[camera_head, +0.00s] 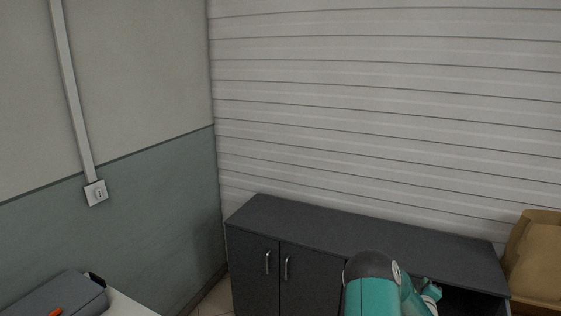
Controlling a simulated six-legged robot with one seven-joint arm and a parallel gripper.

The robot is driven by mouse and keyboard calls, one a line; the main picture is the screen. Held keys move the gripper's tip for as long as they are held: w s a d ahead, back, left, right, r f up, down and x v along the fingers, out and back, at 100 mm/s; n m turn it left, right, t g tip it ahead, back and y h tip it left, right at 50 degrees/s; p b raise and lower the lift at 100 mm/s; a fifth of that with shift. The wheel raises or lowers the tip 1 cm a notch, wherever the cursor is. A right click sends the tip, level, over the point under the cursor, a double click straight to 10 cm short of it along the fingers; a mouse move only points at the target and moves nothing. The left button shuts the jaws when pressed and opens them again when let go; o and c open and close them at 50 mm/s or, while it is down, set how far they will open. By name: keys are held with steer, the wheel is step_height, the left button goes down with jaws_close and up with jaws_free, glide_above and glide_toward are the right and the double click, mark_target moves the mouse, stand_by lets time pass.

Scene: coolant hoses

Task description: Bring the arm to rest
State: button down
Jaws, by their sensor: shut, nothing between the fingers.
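My arm shows at the bottom of the head view, right of the middle, as a teal link with a dark rounded cap and smaller teal and pale parts to its right. It stands in front of the dark grey cabinet (340,225) and covers part of its front. I cannot make out my gripper or its fingers in this view. No coolant hose shows.
The cabinet stands along the slatted wall (380,110), with closed doors at left and a dark opening at right. A cardboard box (540,262) is at the right edge. A grey case (62,298) lies by a white surface (130,305) at bottom left. The cabinet top looks clear.

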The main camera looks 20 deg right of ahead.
steer(key=w+a+r+m+g+y, duration=0.1)
steer(key=w+a+r+m+y, duration=0.4)
steer(key=a+r, duration=0.95)
steer(key=w+a+r+y, duration=0.1)
steer(key=a+r, duration=0.3)
steer(key=a, duration=0.5)
steer(key=w+a+r+y, duration=0.15)
steer(key=a+r, duration=0.25)
steer(key=a, duration=0.5)
steer(key=s+a+r+g+y, duration=0.1)
steer(key=s+a+r+y, duration=0.15)
steer(key=s+a, duration=0.45)
steer(key=s+a+r+g+y, duration=0.1)
steer(key=s+a+r, duration=0.15)
steer(key=a, duration=0.85)
steer(key=s+a+r+n+g+y, duration=0.1)
steer(key=s+a+n+y, duration=0.1)
steer(key=s+a, duration=0.9)
steer(key=s, duration=0.3)
steer(key=shift+s+r+g, duration=0.15)
steer(key=shift+s+g, duration=0.2)
steer(key=shift+g, duration=0.05)
steer(key=shift+d, duration=0.15)
